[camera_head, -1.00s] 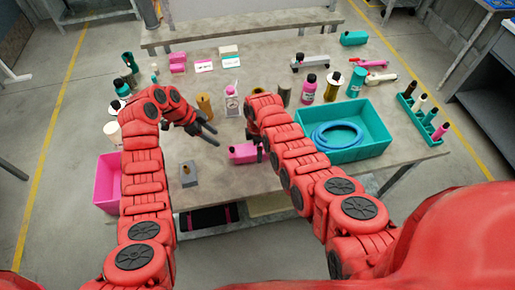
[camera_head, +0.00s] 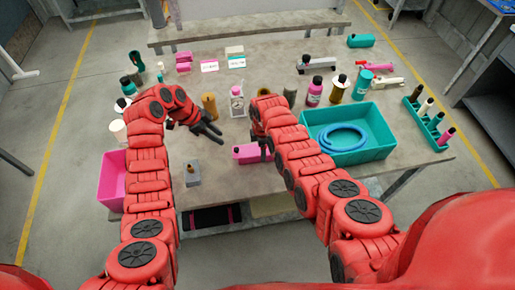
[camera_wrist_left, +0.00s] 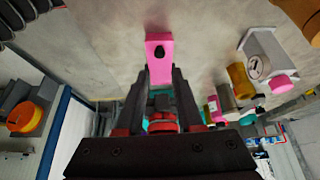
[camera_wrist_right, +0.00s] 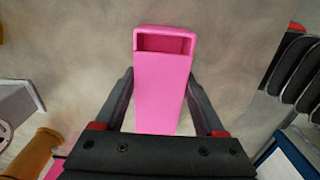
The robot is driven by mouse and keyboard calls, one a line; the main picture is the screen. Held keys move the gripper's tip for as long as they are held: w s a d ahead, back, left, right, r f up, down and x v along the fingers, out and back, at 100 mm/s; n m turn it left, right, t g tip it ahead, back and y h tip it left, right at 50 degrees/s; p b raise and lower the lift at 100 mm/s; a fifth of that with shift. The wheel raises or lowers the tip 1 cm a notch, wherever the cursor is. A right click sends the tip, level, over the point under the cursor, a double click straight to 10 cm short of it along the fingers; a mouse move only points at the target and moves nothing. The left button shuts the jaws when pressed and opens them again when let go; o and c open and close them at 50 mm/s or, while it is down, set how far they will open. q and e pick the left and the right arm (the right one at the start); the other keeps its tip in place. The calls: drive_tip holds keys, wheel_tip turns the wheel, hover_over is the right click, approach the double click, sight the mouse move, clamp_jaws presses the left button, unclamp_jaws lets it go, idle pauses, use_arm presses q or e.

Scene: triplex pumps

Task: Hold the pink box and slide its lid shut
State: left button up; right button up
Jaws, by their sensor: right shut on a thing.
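The pink box (camera_head: 245,154) is at the near middle of the table. In the right wrist view the pink box (camera_wrist_right: 160,100) shows an open gap at its far end, with a flat pink face over the rest. My right gripper (camera_wrist_right: 160,78) is shut on it, one finger along each side. In the left wrist view the pink box (camera_wrist_left: 159,68) lies ahead, with a dark round spot on its face; I cannot tell if this is a knob or hole. My left gripper (camera_head: 219,136) is open and empty, left of the box and apart from it.
A grey block (camera_head: 192,173) stands nearer on the left. A teal bin (camera_head: 375,151) with a blue hose (camera_head: 342,138) is to the right. A pink bin (camera_head: 110,180) is at the left edge.

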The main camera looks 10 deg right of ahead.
use_arm(q)
drive_tip(key=shift+w+a+n, duration=0.1)
drive_tip(key=shift+a+n, duration=0.3)
drive_tip(key=shift+n, duration=0.1)
drive_tip(key=shift+c, duration=1.1)
drive_tip(key=a+n, duration=0.1)
drive_tip(key=n, duration=0.1)
drive_tip(key=a+n, duration=0.2)
drive_tip(key=n, duration=0.1)
drive_tip(key=w+a+n+t, duration=0.1)
drive_tip(key=a+n, duration=0.1)
drive_tip(key=shift+w+r+n+h, duration=0.1)
drive_tip(key=shift+r+n+h, duration=0.1)
drive_tip(key=shift+n+h, duration=0.2)
clamp_jaws()
drive_tip(key=n, duration=0.2)
approach(241, 148)
drive_tip(key=a+f, duration=0.1)
drive_tip(key=w+a+f, duration=0.2)
drive_tip(key=f, duration=0.1)
drive_tip(key=shift+w+a, duration=0.1)
drive_tip(key=shift+s+d+f, duration=0.1)
drive_tip(key=shift+s+d, duration=0.3)
drive_tip(key=shift+d, duration=0.35)
drive_tip(key=shift+s+d+f, duration=0.1)
drive_tip(key=shift+s+d, duration=0.3)
drive_tip(key=shift+d, duration=0.35)
drive_tip(key=shift+d+r, duration=0.1)
drive_tip(key=shift+d, duration=0.1)
